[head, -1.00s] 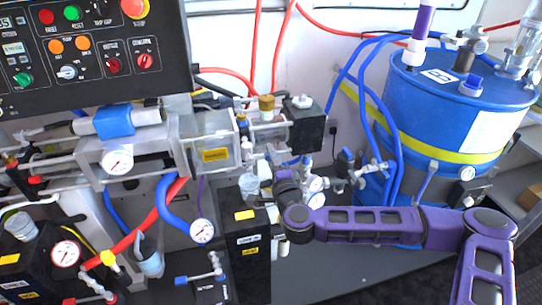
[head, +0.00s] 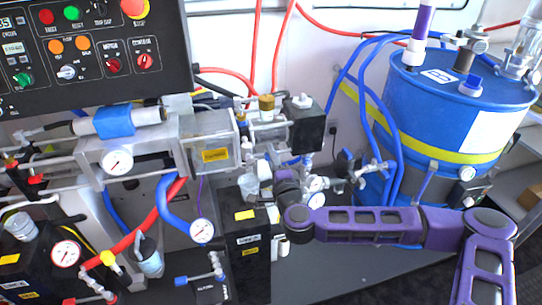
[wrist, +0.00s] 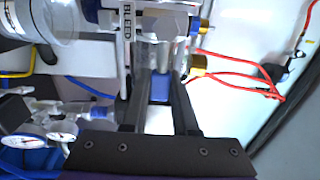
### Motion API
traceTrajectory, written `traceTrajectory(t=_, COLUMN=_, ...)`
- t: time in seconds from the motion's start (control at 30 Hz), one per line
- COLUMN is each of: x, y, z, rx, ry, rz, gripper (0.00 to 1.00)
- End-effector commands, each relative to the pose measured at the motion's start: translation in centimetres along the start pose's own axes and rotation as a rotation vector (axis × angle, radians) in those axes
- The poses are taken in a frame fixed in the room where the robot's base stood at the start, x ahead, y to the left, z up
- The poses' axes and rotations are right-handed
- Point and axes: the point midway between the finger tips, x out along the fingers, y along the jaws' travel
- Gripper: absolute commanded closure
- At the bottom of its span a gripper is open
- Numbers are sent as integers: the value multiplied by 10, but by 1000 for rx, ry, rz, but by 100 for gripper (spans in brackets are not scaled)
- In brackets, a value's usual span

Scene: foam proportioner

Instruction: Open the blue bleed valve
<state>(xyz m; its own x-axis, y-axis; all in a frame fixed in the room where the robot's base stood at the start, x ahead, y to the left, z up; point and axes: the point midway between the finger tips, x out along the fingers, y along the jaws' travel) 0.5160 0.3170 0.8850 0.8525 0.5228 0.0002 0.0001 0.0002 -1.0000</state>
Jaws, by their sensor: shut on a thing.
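In the wrist view my gripper (wrist: 160,78) reaches up the picture with its two dark fingers on either side of a small blue handle (wrist: 160,88). The fingers are shut on this handle, the blue bleed valve. A white label reading BLEED (wrist: 127,35) hangs just left of the fingertips. Clear and metal fittings stand right behind the handle. In the head view my purple arm reaches in from the right to the area below the pump block, and the fingers and blue handle cannot be made out there.
A brass fitting (wrist: 197,63) and red hoses (wrist: 245,78) lie right of the fingers. Gauges (wrist: 62,132) are at lower left. A clear cylinder (wrist: 40,18) is at upper left. A blue drum (head: 440,115) with blue hoses stands right of the machine.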

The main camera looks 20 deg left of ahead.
Motion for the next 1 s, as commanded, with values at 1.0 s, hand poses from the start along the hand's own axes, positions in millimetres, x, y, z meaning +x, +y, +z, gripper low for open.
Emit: traceTrajectory(t=1.0, x=0, y=-32, z=8, rx=-508, ry=-1, rz=-3, gripper=100)
